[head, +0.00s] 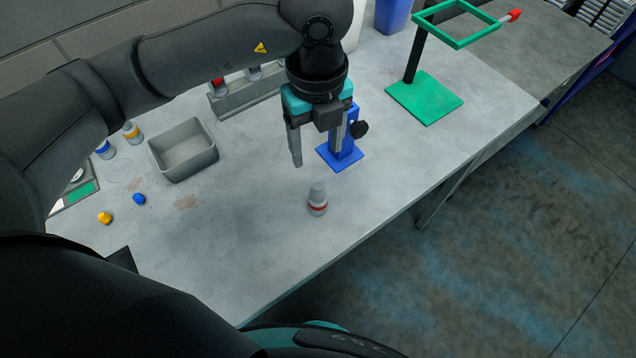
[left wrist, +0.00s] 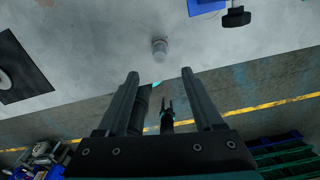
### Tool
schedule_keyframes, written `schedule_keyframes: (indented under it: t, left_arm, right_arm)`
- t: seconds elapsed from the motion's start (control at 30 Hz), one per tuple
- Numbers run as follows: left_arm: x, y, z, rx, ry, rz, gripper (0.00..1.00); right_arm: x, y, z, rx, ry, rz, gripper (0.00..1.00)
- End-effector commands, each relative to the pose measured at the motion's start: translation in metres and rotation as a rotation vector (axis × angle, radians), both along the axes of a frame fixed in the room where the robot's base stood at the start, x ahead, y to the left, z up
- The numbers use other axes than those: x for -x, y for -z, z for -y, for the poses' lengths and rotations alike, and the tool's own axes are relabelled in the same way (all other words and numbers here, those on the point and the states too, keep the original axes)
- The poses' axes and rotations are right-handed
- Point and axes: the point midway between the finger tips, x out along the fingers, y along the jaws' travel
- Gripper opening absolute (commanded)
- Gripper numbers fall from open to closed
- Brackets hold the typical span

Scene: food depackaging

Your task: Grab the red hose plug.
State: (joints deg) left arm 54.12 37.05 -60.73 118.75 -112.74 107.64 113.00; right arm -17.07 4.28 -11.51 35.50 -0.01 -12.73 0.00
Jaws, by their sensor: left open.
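A small grey, bottle-shaped plug with a red band (head: 317,203) stands upright on the grey table; I take it as the red hose plug. My left gripper (head: 317,155) is open and empty, pointing down above the table, with its fingertips apart from the plug. In the left wrist view the plug (left wrist: 160,49) shows just beyond the fingertips of the left gripper (left wrist: 160,74), centred between them. A small dark two-pronged gripper, seemingly my right one (left wrist: 167,104), shows far below; its opening is unclear. It is not visible in the head view.
A blue stand with a black knob (head: 341,152) is close behind the left gripper. A green stand (head: 425,97) with a red tip is at the back right. A grey bin (head: 184,150), a yellow cap (head: 104,218) and a blue cap (head: 139,199) lie left. The table around the plug is clear.

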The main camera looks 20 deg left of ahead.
Motion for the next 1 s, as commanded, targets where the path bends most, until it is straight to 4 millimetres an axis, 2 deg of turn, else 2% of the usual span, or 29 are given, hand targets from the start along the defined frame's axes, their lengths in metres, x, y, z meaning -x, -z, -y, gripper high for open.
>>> schedule_keyframes:
  t: [0.13, 0.3, 0.53, 0.83, 1.0]
  left_arm:
    - [0.001, 0.034, -0.001, -0.003, -0.002, -0.006, 0.68]
    - [0.001, 0.065, 0.000, 0.000, -0.002, -0.004, 0.68]
    - [0.001, 0.082, 0.000, 0.000, -0.001, -0.003, 0.68]
    - [0.002, 0.123, 0.001, 0.000, -0.002, -0.003, 0.68]
    - [0.002, 0.133, 0.001, 0.002, 0.000, -0.001, 0.68]
  right_arm:
    - [0.013, -0.002, 0.004, 0.005, -0.001, -0.019, 0.50]
    - [0.010, -0.004, 0.005, 0.008, 0.000, -0.016, 0.50]
    - [-0.001, -0.005, 0.005, 0.006, 0.000, 0.002, 0.50]
    - [-0.001, -0.013, 0.005, 0.005, 0.000, 0.004, 0.50]
    - [-0.001, -0.013, 0.005, 0.005, 0.000, 0.004, 0.50]
